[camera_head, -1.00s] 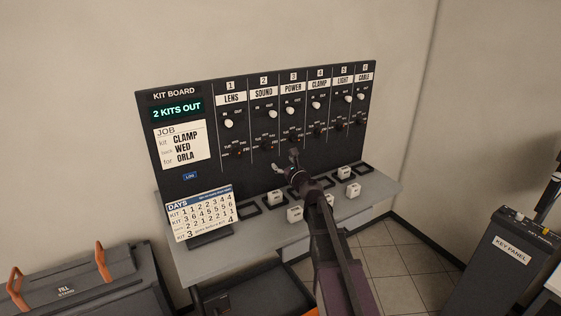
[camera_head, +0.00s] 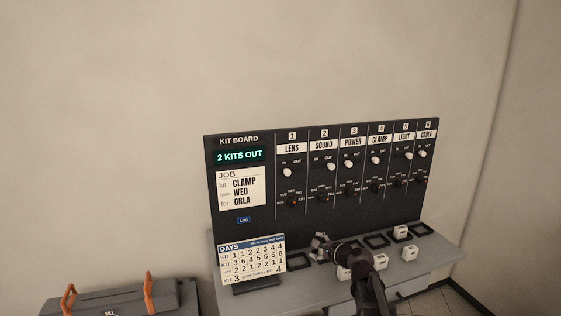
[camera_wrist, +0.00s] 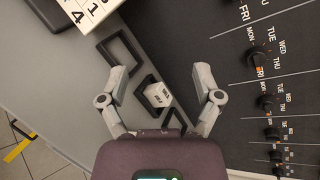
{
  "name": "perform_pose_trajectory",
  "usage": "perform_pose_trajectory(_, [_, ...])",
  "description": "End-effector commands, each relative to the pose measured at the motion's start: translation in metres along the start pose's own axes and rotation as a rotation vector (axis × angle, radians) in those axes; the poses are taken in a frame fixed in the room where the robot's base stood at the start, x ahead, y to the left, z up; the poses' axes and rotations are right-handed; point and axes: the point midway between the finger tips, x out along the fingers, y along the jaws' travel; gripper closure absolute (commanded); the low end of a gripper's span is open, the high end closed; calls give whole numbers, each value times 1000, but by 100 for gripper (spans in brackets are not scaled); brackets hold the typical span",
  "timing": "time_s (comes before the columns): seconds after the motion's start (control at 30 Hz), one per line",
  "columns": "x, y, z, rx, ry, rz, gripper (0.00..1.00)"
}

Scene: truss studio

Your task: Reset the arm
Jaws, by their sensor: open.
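My gripper (camera_head: 318,243) is in front of the lower part of the kit board (camera_head: 262,225), above the grey shelf. In the wrist view my gripper (camera_wrist: 161,80) has its two fingers spread wide, with nothing between the tips. A white cube with dark lettering (camera_wrist: 158,95) sits in a black square frame on the shelf, below and between the fingers. An empty black frame (camera_wrist: 119,47) lies beside it. My arm hides part of the shelf in the head view.
A days card (camera_head: 252,258) stands at the shelf's left. More white cubes, one of them at the right (camera_head: 409,253), lie on the shelf (camera_head: 440,258). Switches and knobs line the board. A dark case with orange handles (camera_head: 120,298) is at lower left.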

Motion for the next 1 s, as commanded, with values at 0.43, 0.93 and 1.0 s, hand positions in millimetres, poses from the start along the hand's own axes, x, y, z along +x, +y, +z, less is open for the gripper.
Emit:
perform_pose_trajectory(0.43, [-61,139,3,-811,-41,625,17])
perform_pose_trajectory(0.93, [-171,215,-25,-1322,-229,1293,17])
perform_pose_trajectory(1.0, [-178,217,-26,-1340,-244,1330,17])
